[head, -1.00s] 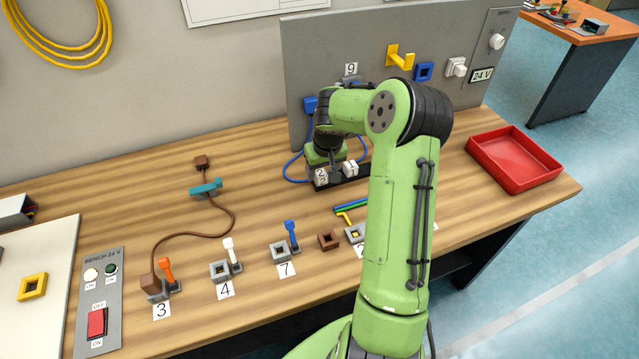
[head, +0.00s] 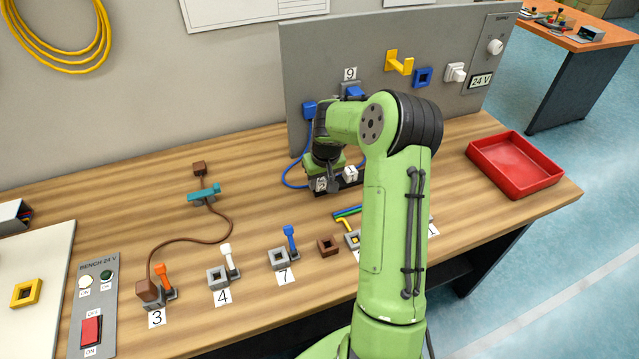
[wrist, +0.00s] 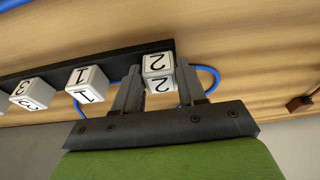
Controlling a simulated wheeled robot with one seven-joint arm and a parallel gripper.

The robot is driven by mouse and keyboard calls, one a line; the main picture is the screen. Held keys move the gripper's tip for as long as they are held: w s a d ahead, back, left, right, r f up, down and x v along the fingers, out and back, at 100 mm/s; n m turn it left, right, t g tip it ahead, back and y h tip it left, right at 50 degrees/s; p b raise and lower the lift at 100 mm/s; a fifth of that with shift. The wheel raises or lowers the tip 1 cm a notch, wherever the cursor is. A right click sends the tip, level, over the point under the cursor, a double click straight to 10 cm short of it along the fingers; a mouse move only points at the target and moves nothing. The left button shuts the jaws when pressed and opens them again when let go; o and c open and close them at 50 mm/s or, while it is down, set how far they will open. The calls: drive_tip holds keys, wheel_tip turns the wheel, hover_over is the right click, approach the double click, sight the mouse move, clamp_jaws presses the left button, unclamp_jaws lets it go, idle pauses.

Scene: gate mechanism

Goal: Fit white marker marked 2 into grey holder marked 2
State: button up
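The white marker marked 2 (wrist: 158,70) is a cube at the end of a dark rack (wrist: 100,61). It also shows in the head view (head: 320,184), partly covered. My gripper (wrist: 160,82) has one finger on each side of this marker. I cannot tell whether the fingers press on it. In the head view my gripper (head: 333,184) is low over the rack's left end. A grey holder (head: 353,240) with a yellow lever stands at the bench front. Its number card is mostly hidden behind my arm, so its number cannot be read now.
White markers 1 (wrist: 87,84) and 3 (wrist: 32,93) stand in the same rack. A blue cable (head: 292,174) loops behind it. A red tray (head: 514,164) is at right.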

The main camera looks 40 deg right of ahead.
sight(321, 180)
drive_tip(key=c, duration=0.4)
drive_tip(key=shift+r+p, duration=0.3)
drive_tip(key=shift+r, duration=0.1)
drive_tip(key=shift+r+p, duration=1.9)
drive_tip(key=shift+r, duration=0.6)
